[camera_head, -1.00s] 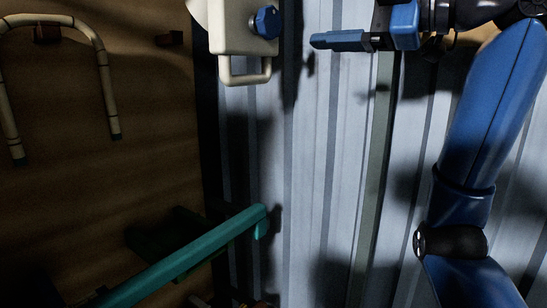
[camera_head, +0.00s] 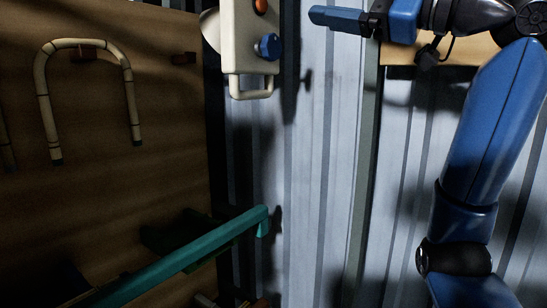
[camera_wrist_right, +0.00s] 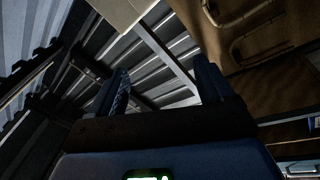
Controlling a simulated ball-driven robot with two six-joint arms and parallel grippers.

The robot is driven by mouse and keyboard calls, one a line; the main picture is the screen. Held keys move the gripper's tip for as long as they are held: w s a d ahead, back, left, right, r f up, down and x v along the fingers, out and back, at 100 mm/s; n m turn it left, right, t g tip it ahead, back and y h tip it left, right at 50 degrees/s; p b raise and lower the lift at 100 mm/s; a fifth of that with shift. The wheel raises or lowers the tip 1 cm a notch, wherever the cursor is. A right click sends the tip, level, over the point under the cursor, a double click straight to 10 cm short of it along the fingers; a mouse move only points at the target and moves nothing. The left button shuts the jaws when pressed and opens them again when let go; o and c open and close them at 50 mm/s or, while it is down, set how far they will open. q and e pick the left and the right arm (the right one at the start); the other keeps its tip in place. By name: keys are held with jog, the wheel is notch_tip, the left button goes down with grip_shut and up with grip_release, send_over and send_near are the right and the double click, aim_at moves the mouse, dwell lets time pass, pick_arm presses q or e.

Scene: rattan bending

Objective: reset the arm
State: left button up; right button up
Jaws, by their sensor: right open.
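My right arm comes in from the right in the head view. Its blue gripper (camera_head: 338,19) is at the top, to the right of a cream control box in the picture, with a gap between them. In the right wrist view the two fingers of the right gripper (camera_wrist_right: 163,86) stand apart with nothing between them, so it is open and empty. My left gripper is not in view.
The control box (camera_head: 239,40), with orange and blue knobs and a loop handle, hangs before the corrugated wall (camera_head: 345,150). A bent rattan piece (camera_head: 127,95) hangs on the brown board (camera_head: 180,110) at left. A teal bar (camera_head: 190,258) juts from lower left.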

jog(key=w+d+r+m+t+y, duration=0.2)
jog(key=d+m+t, duration=0.2)
jog(key=t, duration=0.1)
jog(key=w+d+f+m+t+h, duration=0.65)
jog(key=w+f+m+t, duration=0.2)
jog(key=f, duration=0.25)
jog(key=d+f+m+t+h+b, duration=0.1)
jog(key=d+f+m+h, duration=0.35)
jog(key=f, duration=0.95)
jog(key=d+f+m+t+h, duration=0.1)
jog(key=f+m+h, duration=0.65)
jog(key=f, duration=0.65)
jog(key=s+a+f+g, duration=0.1)
jog(key=s+f, duration=0.3)
jog(key=f, duration=0.4)
jog(key=s+f+g+h, duration=0.1)
jog(key=s+f, duration=0.3)
jog(key=f, duration=0.4)
jog(key=s+a+f+g, duration=0.1)
jog(key=s+f, duration=0.3)
jog(key=f, duration=0.4)
jog(key=s+a+f+n+g+b, duration=0.1)
jog(key=s+f+g, duration=0.6)
jog(key=s+f, duration=1.1)
jog(key=shift+s+a+f+n+y+b, duration=0.35)
jog(key=shift+s+n+y+b, duration=0.1)
jog(key=shift+s, duration=0.5)
